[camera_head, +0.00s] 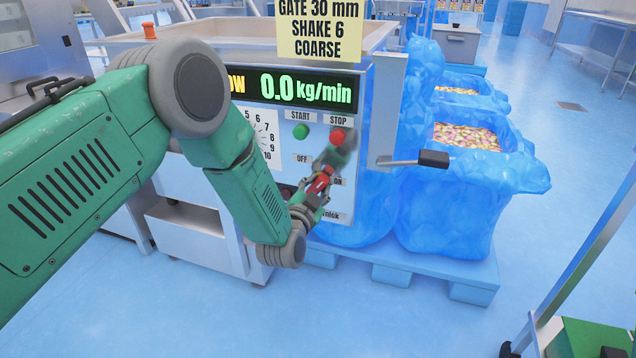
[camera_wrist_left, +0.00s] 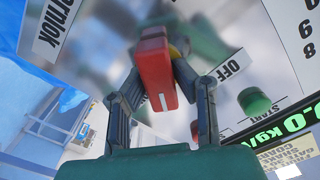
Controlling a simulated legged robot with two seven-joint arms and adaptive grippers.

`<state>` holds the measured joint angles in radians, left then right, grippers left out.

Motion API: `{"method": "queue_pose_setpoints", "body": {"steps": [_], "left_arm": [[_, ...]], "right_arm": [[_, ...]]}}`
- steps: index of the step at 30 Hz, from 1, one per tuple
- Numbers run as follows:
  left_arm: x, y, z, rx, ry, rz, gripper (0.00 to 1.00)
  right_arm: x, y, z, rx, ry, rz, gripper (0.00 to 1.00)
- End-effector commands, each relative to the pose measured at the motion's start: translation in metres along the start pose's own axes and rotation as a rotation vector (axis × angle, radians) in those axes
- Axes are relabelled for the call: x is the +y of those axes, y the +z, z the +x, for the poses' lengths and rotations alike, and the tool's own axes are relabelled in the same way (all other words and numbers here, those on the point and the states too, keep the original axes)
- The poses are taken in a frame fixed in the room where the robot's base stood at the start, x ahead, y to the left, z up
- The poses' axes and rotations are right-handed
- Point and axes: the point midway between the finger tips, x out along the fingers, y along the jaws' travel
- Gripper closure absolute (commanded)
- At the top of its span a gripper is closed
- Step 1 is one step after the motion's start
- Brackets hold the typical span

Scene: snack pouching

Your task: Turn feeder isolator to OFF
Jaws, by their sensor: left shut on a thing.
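The feeder isolator's red handle (camera_head: 319,184) sits low on the grey control panel (camera_head: 362,135), between the OFF label (camera_head: 303,159) and the ON label (camera_head: 337,182). My left gripper (camera_head: 314,192) is shut on the handle. In the left wrist view, the red handle (camera_wrist_left: 158,75) with a white stripe lies between the two fingers, and the OFF label (camera_wrist_left: 231,67) is to its right. The handle's exact setting is hard to tell because the gripper partly covers it. My right gripper is not in view.
Above the handle are the green START button (camera_head: 301,131) and red STOP button (camera_head: 337,137). The display (camera_head: 295,90) reads 0.0 kg/min. A lever with a black grip (camera_head: 433,159) sticks out at right. Blue-lined bins (camera_head: 470,195) of snacks stand beyond it on a blue pallet (camera_head: 390,262).

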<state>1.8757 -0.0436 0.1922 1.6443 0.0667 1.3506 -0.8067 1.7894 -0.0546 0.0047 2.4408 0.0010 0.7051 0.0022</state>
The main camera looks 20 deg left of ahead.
Motion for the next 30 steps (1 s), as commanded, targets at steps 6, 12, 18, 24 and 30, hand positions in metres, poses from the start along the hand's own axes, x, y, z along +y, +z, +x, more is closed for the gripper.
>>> {"method": "queue_pose_setpoints", "body": {"steps": [6,12,18,24,30], "left_arm": [[0.001,-0.001,-0.002,-0.003,0.007,-0.21,1.0],[0.0,0.0,-0.002,-0.003,0.005,-0.4,1.0],[-0.001,0.001,-0.002,-0.003,0.005,-0.59,1.0],[-0.001,0.002,-0.002,-0.004,0.004,-0.779,1.0],[-0.002,0.003,-0.002,-0.005,0.003,-0.956,1.0]], "right_arm": [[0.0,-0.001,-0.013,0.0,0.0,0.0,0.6],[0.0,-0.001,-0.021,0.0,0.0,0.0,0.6],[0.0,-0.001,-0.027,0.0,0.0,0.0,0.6],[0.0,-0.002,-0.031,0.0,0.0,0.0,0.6],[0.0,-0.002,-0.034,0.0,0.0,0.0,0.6]]}}
